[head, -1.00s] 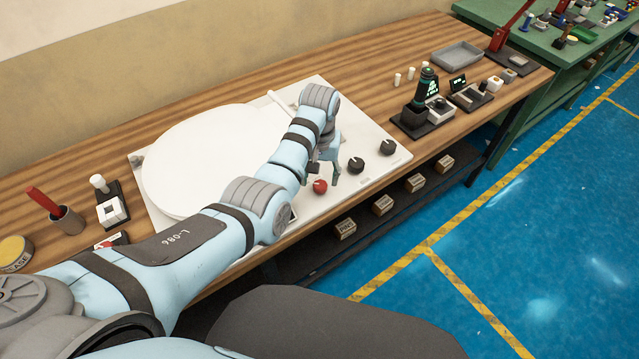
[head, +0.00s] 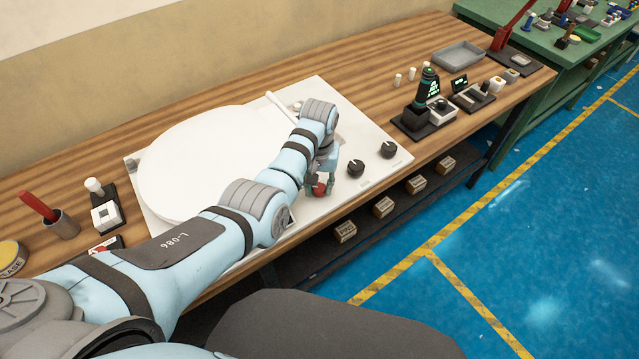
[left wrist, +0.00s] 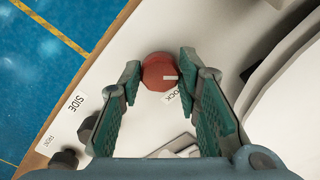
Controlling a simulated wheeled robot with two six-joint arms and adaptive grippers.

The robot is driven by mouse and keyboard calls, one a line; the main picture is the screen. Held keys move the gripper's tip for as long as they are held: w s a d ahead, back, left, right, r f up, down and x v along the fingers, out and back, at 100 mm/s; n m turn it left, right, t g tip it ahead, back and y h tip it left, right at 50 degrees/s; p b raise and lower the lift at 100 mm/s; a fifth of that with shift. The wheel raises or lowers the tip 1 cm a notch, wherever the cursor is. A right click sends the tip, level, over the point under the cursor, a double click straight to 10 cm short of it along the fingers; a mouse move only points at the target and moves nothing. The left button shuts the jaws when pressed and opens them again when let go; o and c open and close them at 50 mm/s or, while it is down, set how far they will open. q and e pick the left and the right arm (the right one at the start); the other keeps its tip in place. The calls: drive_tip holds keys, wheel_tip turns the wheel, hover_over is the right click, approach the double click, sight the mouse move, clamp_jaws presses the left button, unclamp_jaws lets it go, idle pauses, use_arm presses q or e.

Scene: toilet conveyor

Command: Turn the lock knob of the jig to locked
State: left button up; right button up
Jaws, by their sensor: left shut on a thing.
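The jig is a white plate (head: 365,135) with a large white disc (head: 195,160) on it. The red lock knob (head: 318,188) is at its front edge, and it also shows in the left wrist view (left wrist: 157,73). A white mark on the knob points right in that view, close to lettering that reads "OCK", partly hidden. My left gripper (head: 318,184) is over the knob from above, with its two green-padded fingers (left wrist: 158,80) on either side of it, shut on the knob. My right gripper is not in view.
Two black knobs, one nearer (head: 356,168) and one farther (head: 387,149), stand right of the red knob. A black device with a green display (head: 428,85) is farther right. A red-handled tool in a cup (head: 62,222) stands at left. Boxes (head: 383,207) sit on the shelf below.

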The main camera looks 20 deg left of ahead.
use_arm(q)
drive_tip(key=m+p, duration=0.2)
drive_tip(key=m, duration=0.1)
drive_tip(key=shift+r, duration=0.1)
drive_tip(key=m+p, duration=0.1)
drive_tip(key=m, duration=0.3)
drive_tip(key=shift+m, duration=0.4)
drive_tip(key=m+p, duration=0.1)
drive_tip(key=m, duration=0.5)
drive_tip(key=shift+f+m, duration=0.15)
drive_tip(key=shift+m, duration=0.85)
drive_tip(key=shift+f+m, duration=0.1)
drive_tip(key=shift+m, duration=0.9)
drive_tip(key=o, duration=0.9)
drive_tip(key=shift+o, duration=1.2)
drive_tip(key=shift+d, duration=0.1)
drive_tip(key=shift+w, duration=0.1)
